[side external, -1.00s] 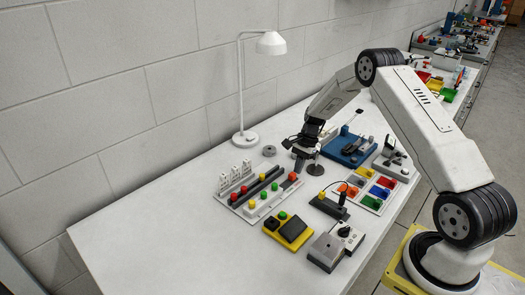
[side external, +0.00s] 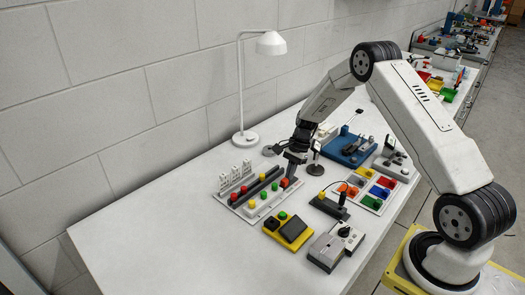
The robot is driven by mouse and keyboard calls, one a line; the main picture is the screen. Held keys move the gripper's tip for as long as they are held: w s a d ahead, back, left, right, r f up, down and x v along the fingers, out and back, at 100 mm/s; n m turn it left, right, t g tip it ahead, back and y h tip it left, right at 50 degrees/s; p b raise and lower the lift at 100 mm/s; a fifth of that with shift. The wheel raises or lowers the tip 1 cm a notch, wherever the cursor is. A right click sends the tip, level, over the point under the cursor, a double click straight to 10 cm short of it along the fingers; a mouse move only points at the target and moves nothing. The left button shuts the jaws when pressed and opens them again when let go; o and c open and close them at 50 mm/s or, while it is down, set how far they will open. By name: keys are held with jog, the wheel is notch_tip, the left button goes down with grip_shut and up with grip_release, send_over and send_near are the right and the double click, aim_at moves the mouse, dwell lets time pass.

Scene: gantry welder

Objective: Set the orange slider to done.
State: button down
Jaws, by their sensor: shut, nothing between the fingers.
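The slider panel (side external: 250,209) is a light grey board with dark slots, lying on the white table in the middle of the view. An orange knob (side external: 284,183) shows at the right end of its slots, partly hidden by my gripper. My gripper (side external: 290,180) is shut with nothing in it. It points down right at the orange knob; I cannot tell whether it touches it. Red, yellow and green knobs sit further left on the panel. White cards (side external: 235,172) stand behind the panel, their writing too small to read.
A yellow box (side external: 289,236) with buttons and a grey box (side external: 328,252) stand in front. A joystick unit (side external: 330,205) and a tray of coloured bins (side external: 372,205) are to the right. A white lamp (side external: 246,137) stands behind. The table's left is clear.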

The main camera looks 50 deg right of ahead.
jog(key=v, duration=0.9)
jog(key=shift+r, duration=0.3)
jog(key=shift+d, duration=0.1)
jog(key=s+a+r+n+t+h, duration=0.1)
jog(key=s+a+r+n+h, duration=0.1)
jog(key=s+a+n, duration=0.7)
jog(key=s+a+r+n+t+h, duration=0.1)
jog(key=s+a+r+n+h, duration=0.1)
jog(key=s+a+n, duration=0.7)
jog(key=shift+s+a+r+t, duration=0.15)
jog(key=shift+a+r+t, duration=0.15)
jog(key=shift+a+r, duration=0.5)
jog(key=shift+a+f, duration=0.15)
jog(key=shift+f, duration=0.05)
